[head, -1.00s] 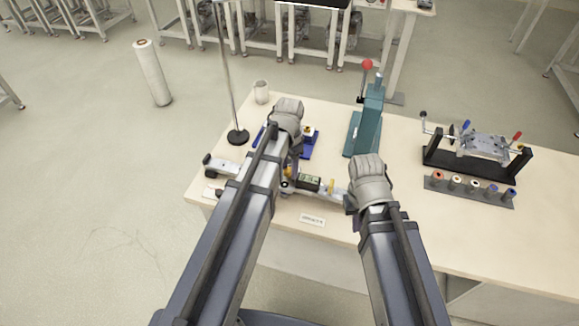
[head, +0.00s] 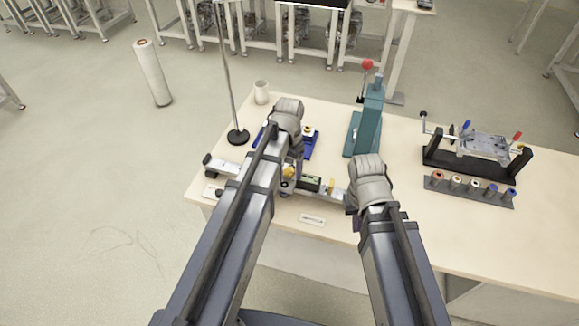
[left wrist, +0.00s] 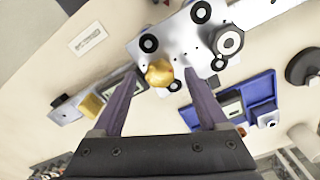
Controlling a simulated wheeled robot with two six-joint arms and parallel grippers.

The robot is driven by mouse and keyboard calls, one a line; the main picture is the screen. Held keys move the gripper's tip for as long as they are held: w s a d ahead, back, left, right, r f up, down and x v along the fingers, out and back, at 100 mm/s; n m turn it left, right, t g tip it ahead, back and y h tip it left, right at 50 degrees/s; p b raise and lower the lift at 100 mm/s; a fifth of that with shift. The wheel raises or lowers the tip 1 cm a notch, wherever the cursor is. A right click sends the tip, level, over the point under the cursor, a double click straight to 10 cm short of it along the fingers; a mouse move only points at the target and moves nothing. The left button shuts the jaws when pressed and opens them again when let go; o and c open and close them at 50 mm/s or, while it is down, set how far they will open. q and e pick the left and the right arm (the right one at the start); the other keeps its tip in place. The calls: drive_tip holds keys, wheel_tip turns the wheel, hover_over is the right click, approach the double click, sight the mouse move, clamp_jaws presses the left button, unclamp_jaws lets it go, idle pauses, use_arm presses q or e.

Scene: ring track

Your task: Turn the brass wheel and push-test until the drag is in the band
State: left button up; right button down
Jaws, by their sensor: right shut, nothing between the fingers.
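The brass wheel (left wrist: 160,72) is a small golden knob on a pale carriage plate (left wrist: 180,35) with black-rimmed rollers. My left gripper (left wrist: 163,78) is open, with one finger on each side of the wheel in the left wrist view; I cannot tell whether either touches it. In the head view the left gripper (head: 293,168) hangs over the rail (head: 325,192), and the forearm hides much of the carriage. A gauge with a dark display (head: 309,183) sits on the rail. My right gripper (head: 352,208) is shut and empty near the rail's right end, partly hidden by its wrist.
A blue tray (head: 309,150) lies behind the left gripper. A teal press (head: 369,120) with a red knob stands behind the right arm. A black fixture (head: 470,165) and a row of rollers (head: 470,190) are at right. A label card (head: 312,219) lies at the front.

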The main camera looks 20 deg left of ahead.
sight(290, 171)
use_arm(q)
drive_tip(key=shift+r, duration=0.1)
wheel_tip(290, 171, up, 8)
drive_tip(key=p, duration=0.8)
drive_tip(key=shift+f, duration=0.2)
drive_tip(key=s+d+n+y, duration=0.1)
drive_tip(key=s+d, duration=0.9)
drive_tip(key=s, duration=0.4)
drive_tip(key=shift+s+d+n, duration=0.3)
drive_tip(key=shift+d, duration=0.05)
idle(0.5)
